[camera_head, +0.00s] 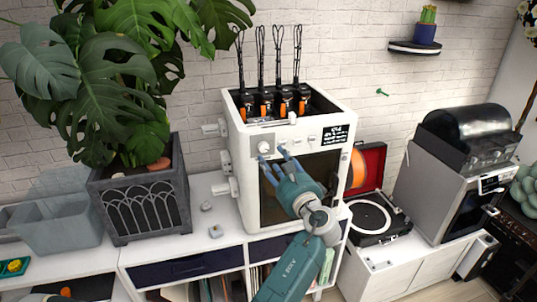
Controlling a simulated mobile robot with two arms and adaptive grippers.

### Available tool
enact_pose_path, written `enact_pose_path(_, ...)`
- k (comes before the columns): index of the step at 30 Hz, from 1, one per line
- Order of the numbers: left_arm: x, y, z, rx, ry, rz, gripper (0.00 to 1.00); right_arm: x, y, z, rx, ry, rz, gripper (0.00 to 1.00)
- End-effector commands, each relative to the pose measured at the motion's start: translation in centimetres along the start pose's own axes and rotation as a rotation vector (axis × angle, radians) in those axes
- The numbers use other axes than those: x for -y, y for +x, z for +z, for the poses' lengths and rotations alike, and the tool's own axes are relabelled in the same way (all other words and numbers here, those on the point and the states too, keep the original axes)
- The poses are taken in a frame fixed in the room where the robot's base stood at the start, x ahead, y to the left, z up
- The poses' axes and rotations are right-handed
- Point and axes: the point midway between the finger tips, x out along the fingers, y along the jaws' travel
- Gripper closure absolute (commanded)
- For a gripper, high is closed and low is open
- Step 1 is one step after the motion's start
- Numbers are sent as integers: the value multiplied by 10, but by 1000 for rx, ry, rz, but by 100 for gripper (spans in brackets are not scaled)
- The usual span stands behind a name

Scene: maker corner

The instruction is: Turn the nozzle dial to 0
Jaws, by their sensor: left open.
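A white box-shaped machine (238,178) stands on a white cabinet against the brick wall. A round white dial (264,147) sits on the left of its grey front panel. Its markings are too small to read. My left gripper (275,156) is open in front of the panel, its blue fingertips just below and to the right of the dial. I cannot tell whether a fingertip touches the dial. The gripper and arm hide part of the machine's dark front window. My right gripper is not in view.
A large potted plant (142,206) stands left of the machine, near a translucent grey bin (62,222). A record player (377,218) with an open red lid is close on the right. Several black and orange tool heads (267,102) with looped cables top the machine.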

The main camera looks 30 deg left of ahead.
Motion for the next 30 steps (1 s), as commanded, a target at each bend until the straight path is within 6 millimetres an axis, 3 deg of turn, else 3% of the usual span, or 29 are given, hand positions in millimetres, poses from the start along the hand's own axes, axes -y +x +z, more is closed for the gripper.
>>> enact_pose_path(3,-2,24,-1,2,0,-1,56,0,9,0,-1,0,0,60)
enact_pose_path(9,-1,51,-2,0,1,-1,56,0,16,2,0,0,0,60)
enact_pose_path(21,-1,60,0,-1,0,0,56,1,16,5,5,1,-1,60)
enact_pose_path(22,-1,60,0,-1,0,0,58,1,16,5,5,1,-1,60)
enact_pose_path(28,-1,60,-1,-2,0,0,98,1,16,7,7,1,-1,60)
enact_pose_path(30,-1,60,-1,-2,0,0,100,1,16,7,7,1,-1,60)
